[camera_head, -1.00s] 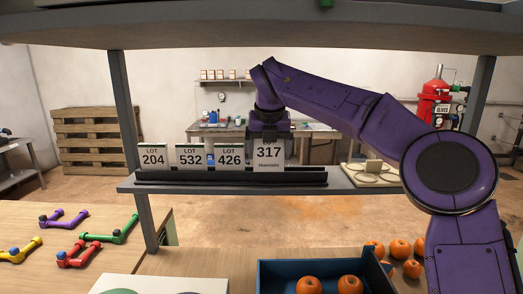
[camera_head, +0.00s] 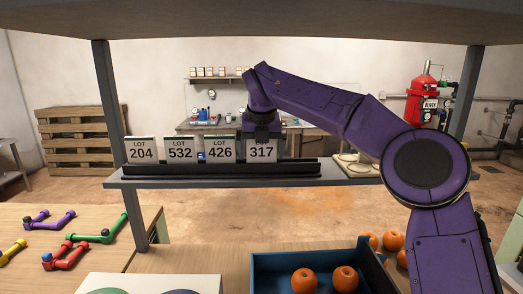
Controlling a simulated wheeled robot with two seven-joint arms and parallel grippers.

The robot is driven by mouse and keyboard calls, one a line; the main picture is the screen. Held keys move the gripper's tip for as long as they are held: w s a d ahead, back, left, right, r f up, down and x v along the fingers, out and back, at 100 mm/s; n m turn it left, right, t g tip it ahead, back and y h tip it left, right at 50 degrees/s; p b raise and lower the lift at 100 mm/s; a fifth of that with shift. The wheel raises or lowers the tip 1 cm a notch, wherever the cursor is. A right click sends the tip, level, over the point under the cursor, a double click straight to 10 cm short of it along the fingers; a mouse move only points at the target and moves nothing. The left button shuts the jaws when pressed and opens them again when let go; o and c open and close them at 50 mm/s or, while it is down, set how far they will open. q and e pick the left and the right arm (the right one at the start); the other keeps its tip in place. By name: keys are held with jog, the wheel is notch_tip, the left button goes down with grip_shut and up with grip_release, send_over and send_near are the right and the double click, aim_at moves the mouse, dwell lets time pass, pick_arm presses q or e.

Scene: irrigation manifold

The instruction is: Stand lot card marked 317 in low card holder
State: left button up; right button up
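The lot card marked 317 (camera_head: 262,151) is white and upright at the right of a row of cards. Its lower edge is hidden behind the front lip of the long, low black card holder (camera_head: 225,171) on the grey shelf. My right gripper (camera_head: 262,134) is directly over it, pointing down, and appears shut on its top edge; its fingertips are hard to make out. Cards marked 204 (camera_head: 141,150), 532 (camera_head: 180,150) and 426 (camera_head: 220,150) stand to its left in the same holder. My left gripper is not in view.
On the shelf (camera_head: 345,182), right of the holder, is a beige tray with round shapes (camera_head: 357,168). Below are a blue crate (camera_head: 258,270) with oranges and, at left, coloured pipe pieces (camera_head: 95,230). An upper shelf (camera_head: 260,25) hangs above my arm.

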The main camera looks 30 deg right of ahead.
aim_at(261, 148)
jog(key=v, duration=0.3)
jog(key=shift+r, duration=0.3)
jog(key=shift+s+a+r+b, duration=0.4)
jog(key=shift+s+a+b, duration=0.1)
jog(key=shift+s+b, duration=0.25)
jog(key=s+a+b, duration=0.5)
jog(key=s, duration=0.4)
jog(key=shift+s+a+r, duration=0.2)
jog(key=shift+a+r, duration=0.1)
jog(key=shift+a, duration=0.1)
jog(key=shift+s+f, duration=0.1)
